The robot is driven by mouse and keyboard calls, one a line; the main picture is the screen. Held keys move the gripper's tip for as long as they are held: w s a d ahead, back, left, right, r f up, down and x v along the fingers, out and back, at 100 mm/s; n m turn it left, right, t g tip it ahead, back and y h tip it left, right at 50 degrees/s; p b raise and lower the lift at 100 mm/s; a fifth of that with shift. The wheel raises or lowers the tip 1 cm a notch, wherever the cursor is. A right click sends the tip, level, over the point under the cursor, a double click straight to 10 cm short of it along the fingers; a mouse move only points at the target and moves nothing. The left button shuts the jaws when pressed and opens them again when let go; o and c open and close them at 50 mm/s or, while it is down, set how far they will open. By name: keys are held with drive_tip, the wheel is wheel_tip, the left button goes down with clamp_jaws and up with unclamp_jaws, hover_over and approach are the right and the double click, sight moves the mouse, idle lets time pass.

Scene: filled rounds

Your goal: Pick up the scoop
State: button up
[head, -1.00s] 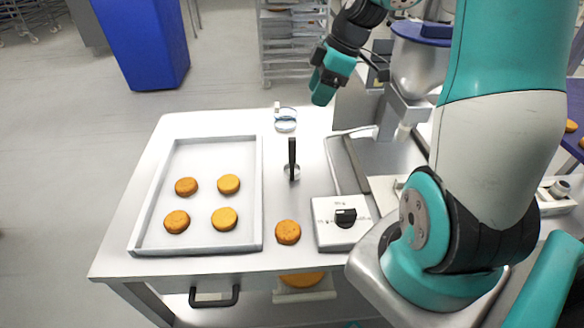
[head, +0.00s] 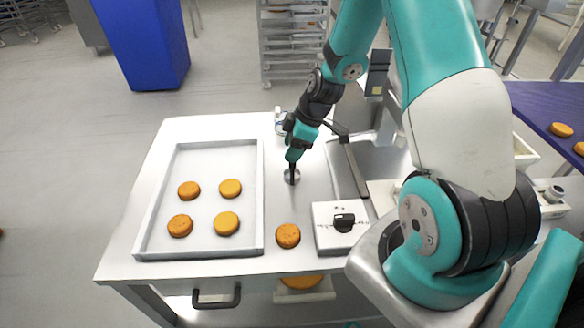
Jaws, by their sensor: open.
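The scoop (head: 291,177) stands on the white table to the right of the tray, with a round metal bottom and a dark upright handle. My gripper (head: 292,158) is at the top of the handle, pointing down. Its jaws are open, and the handle's upper part is hidden by the gripper. I cannot tell whether the fingers touch the handle.
A tray (head: 255,240) with several orange-brown rounds lies left of the scoop. One loose round (head: 287,236) and a white box with a black knob (head: 340,228) are in front. A clear dish (head: 281,127) stands behind, partly covered by my arm.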

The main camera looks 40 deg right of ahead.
drive_tip(key=shift+x, duration=1.05)
clamp_jaws()
drive_tip(key=shift+r, duration=0.1)
